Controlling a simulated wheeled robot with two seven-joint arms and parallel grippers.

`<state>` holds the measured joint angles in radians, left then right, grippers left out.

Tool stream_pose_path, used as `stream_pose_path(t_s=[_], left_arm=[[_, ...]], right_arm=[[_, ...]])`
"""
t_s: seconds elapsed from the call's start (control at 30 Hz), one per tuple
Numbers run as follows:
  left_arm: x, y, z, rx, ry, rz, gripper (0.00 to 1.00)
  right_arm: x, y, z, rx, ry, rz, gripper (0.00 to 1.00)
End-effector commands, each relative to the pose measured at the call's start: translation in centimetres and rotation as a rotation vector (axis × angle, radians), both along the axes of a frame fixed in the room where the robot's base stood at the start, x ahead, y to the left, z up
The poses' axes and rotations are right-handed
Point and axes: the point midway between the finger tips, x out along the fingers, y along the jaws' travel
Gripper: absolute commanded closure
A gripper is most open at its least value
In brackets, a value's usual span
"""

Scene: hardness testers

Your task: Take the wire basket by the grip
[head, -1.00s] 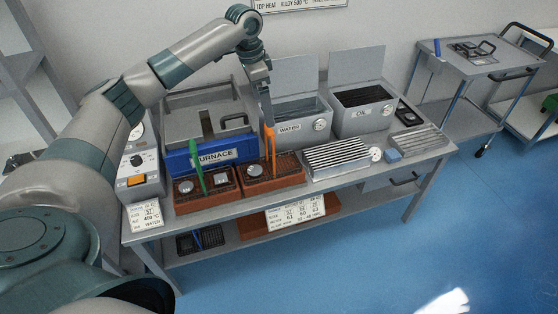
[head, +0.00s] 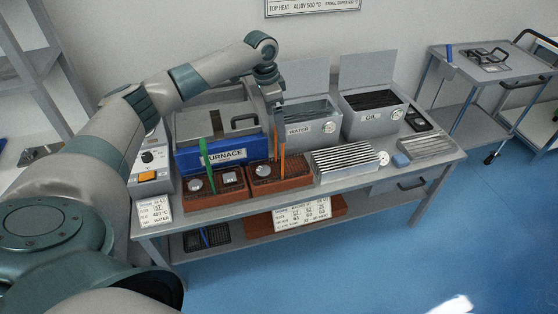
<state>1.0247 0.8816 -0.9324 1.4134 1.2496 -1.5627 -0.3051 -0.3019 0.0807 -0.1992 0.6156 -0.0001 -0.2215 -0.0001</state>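A dark mesh basket (head: 222,236) lies on the lower shelf of the bench at the left, partly shaded by the bench top. A blue bar (head: 204,237), perhaps its grip, shows at its left part. My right gripper is not in view.
The bench top holds a blue-fronted furnace (head: 215,158), a green tool (head: 208,158), water (head: 300,131) and oil (head: 368,122) tanks and a finned rack (head: 345,160). A cart (head: 490,65) stands at right; blue floor in front is clear.

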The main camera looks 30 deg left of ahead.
Motion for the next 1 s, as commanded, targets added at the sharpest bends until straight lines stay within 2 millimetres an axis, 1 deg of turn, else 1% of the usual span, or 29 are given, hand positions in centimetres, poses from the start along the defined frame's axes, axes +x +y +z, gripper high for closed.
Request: stream_pose_path(t_s=[0.03, 0.2, 0.33, 0.47, 0.77, 0.87, 1.0], left_arm=[[0.0, -0.2, -0.7, 0.000, 0.003, 0.000, 0.02], [0.4, -0.4, -3.6, 0.001, 0.002, -0.001, 0.02], [0.6, -0.5, -5.0, 0.000, 0.001, 0.000, 0.02], [0.7, -0.6, -5.7, -0.001, -0.001, -0.001, 0.02], [0.7, -0.6, -5.7, 0.000, -0.001, -0.002, 0.02], [0.8, -0.6, -5.9, 0.000, 0.000, -0.002, 0.02], [1.0, -0.7, -7.0, 0.001, 0.002, -0.001, 0.02]], right_arm=[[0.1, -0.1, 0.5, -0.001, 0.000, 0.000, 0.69], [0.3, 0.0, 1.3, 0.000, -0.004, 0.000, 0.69], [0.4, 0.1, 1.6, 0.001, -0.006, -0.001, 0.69], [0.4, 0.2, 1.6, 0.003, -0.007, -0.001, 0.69], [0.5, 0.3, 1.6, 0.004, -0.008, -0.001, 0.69], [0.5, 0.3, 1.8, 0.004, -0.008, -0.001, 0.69], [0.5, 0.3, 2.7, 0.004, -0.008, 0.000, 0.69]])
